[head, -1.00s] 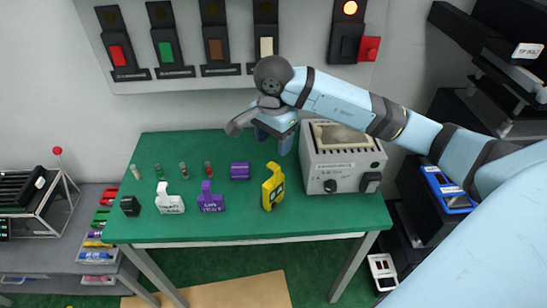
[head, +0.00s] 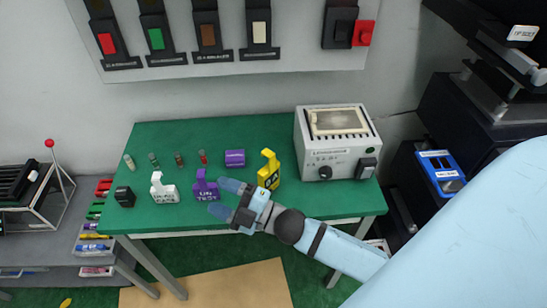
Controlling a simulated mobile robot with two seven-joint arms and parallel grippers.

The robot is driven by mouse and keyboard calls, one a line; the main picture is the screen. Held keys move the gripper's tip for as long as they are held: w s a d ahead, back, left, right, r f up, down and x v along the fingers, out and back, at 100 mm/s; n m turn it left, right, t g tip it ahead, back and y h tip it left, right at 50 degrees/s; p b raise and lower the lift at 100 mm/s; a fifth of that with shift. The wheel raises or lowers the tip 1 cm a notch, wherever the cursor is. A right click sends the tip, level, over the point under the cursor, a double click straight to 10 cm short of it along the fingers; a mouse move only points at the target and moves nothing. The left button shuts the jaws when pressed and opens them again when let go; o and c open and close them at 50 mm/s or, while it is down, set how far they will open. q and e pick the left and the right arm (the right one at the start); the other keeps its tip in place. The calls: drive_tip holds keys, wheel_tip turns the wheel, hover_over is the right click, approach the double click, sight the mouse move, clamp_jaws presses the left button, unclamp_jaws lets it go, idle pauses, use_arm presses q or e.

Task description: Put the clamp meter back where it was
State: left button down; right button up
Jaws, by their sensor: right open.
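No thing can be surely told as the clamp meter. A yellow piece (head: 268,172) with a hooked top and dark markings stands on the green bench (head: 310,205); I cannot tell if it is a meter or a tag. A blue device (head: 440,172) with a pale label and dark panel is at the right, beside the bench. My right gripper (head: 225,198) is open, its fingers pointing left near the bench's front edge. It is just right of a purple hooked tag (head: 205,187) and left of and in front of the yellow piece. My left gripper is out of view.
A white hooked tag (head: 163,189), black block (head: 125,196), purple block (head: 235,158) and several small vials stand on the bench. A grey box instrument (head: 338,145) fills its right back. Wall switches hang behind. The bench's front right is clear.

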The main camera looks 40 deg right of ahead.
drive_tip(key=s+d+f+m+g+h, duration=0.25)
drive_tip(key=s+f+m+h, duration=0.25)
drive_tip(key=s+f+m, duration=0.4)
drive_tip(key=s+d+f+m+g+h, duration=0.2)
drive_tip(key=s+f+m+g+h, duration=0.2)
drive_tip(key=f+m, duration=0.5)
wheel_tip(320, 180, up, 3)
drive_tip(key=n+p, duration=0.2)
drive_tip(key=p, duration=0.3)
drive_tip(key=shift+r+t, duration=0.1)
drive_tip(key=shift+t, duration=0.15)
